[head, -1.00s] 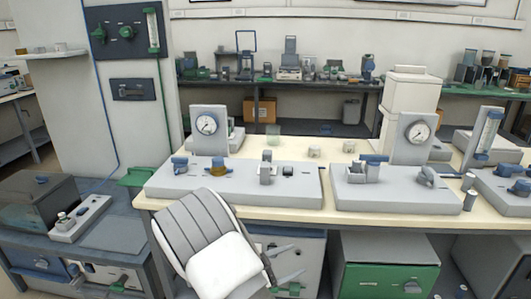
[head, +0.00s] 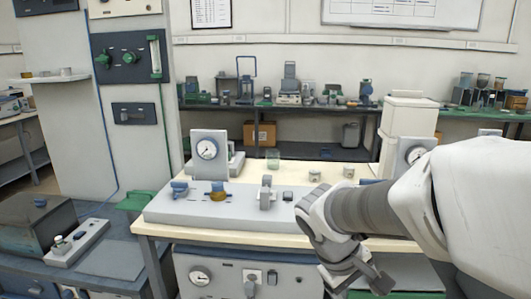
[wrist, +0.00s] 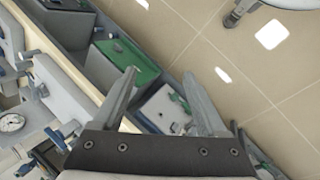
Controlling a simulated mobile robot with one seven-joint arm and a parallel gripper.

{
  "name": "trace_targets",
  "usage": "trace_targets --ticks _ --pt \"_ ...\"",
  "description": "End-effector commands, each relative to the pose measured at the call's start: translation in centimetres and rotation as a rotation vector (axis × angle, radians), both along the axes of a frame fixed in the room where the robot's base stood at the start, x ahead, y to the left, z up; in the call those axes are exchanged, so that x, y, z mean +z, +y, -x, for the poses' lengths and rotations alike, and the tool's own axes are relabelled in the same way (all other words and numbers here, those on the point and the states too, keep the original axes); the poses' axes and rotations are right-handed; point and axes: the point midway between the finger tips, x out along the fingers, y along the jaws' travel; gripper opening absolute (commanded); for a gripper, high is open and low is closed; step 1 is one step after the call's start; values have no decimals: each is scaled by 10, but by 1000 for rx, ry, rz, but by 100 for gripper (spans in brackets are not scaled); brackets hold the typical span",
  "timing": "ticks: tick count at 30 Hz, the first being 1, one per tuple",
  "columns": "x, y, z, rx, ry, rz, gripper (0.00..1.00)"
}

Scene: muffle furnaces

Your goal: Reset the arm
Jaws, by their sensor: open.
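My arm (head: 380,208) reaches in from the right side of the head view, a white and grey jointed limb. It covers part of the bench's right half. My gripper (head: 362,275) hangs at its end, low in front of the bench edge. In the wrist view my gripper (wrist: 160,72) has its two grey fingers spread wide with nothing between them. Beyond the fingers are the cabinets under the bench and the tiled floor.
A cream-topped bench (head: 160,230) carries a grey panel unit (head: 230,208) and a dial gauge (head: 208,150). A grey cabinet (head: 215,275) stands under it. A green-topped unit (wrist: 125,62) lies near the fingers in the wrist view. Open tiled floor (wrist: 250,75) is at right.

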Motion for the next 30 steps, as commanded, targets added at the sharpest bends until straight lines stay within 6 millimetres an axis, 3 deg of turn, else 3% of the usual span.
trace_targets --ticks 9,18,20,30 --pt "41 10 55 -184 -221 -295 75" --pt "66 26 89 -290 -420 -495 75" --pt "70 29 94 -305 -458 -527 75" --pt "153 30 94 -306 -456 -531 75"
